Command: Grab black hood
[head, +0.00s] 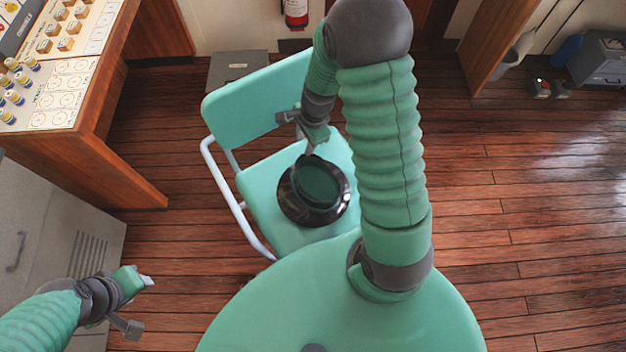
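The black hood (286,193) is a round, glossy black piece with a dark green middle. It rests on the seat of a mint-green chair (257,192). My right gripper (308,148) is over the seat, at the far upper rim of the hood. It is small and partly covered by my arm, so I cannot tell whether its fingers are apart or hold the rim. My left gripper (148,281) is at the lower left, well away from the hood and above the floor. Nothing shows in it, and its finger gap is not clear.
A wooden console (95,160) with a chart panel and small knobs stands at the upper left. A grey cabinet (50,245) is at the left edge. A fire extinguisher (296,14) hangs at the back. The plank floor (530,230) on the right is clear.

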